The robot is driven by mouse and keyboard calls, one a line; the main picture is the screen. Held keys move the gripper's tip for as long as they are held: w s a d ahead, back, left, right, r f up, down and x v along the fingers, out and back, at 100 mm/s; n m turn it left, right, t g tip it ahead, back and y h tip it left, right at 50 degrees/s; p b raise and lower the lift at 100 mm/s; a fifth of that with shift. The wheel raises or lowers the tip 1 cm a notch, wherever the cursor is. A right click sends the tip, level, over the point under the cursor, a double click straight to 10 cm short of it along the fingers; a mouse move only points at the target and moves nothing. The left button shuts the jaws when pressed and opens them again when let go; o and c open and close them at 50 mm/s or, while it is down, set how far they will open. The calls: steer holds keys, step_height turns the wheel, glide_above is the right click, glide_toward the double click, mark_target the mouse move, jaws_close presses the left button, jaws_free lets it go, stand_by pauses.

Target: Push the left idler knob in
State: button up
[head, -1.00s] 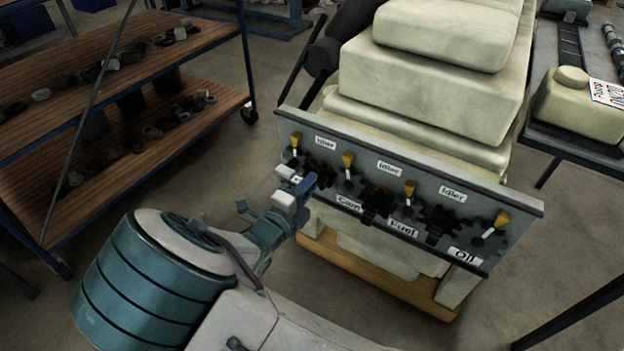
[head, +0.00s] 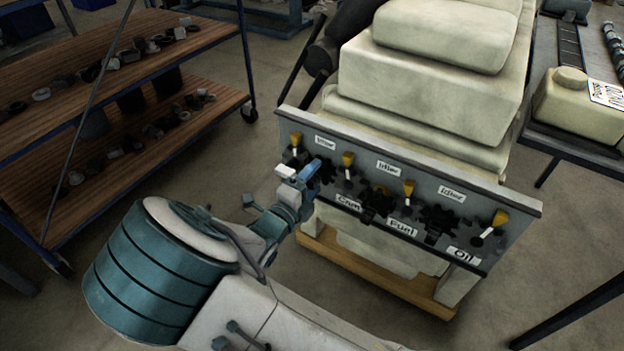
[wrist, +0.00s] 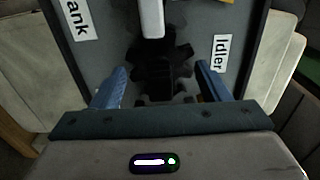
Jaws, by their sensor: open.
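The left idler knob is a dark, toothed wheel (head: 326,172) under the leftmost "Idler" label (head: 325,143) on the grey panel. In the head view my gripper (head: 306,178) partly covers it. In the wrist view a dark toothed wheel (wrist: 165,72) lies ahead, between my two blue fingers, with an "Idler" label (wrist: 218,53) to the right and a label ending in "ank" (wrist: 76,18) to the left. My gripper (wrist: 161,72) is open and faces the panel. I cannot tell whether a finger touches the wheel.
Yellow-tipped levers (head: 347,160) and other dark toothed wheels (head: 438,222) line the panel. A wooden shelf rack (head: 190,115) stands at left, with clear floor between.

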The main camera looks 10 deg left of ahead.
steer(key=p+v, duration=0.5)
steer(key=v, duration=0.2)
stand_by(0.5)
